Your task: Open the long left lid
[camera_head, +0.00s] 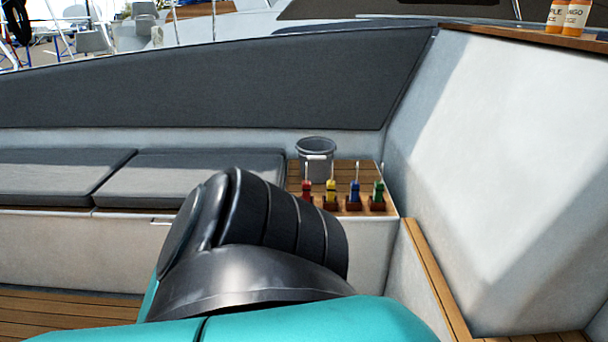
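A long bench runs along the left side, with a left grey cushion (55,177) and a right grey cushion (200,172) on top. A thin pale edge (45,211) runs beneath the cushions, and a small light strip, perhaps a handle, shows under the right cushion. The cushioned top lies flat. I cannot tell which part is the long left lid. My own black and teal arm fills the lower middle and hides part of the right cushion and the bench front. Neither gripper is in view.
A grey bucket (316,158) and several colored-handled items in wooden holders stand on a wooden shelf (372,180) right of the cushions. A dark padded backrest (200,85) rises behind. Orange bottles stand top right. Wooden floor (50,315) shows clear at lower left.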

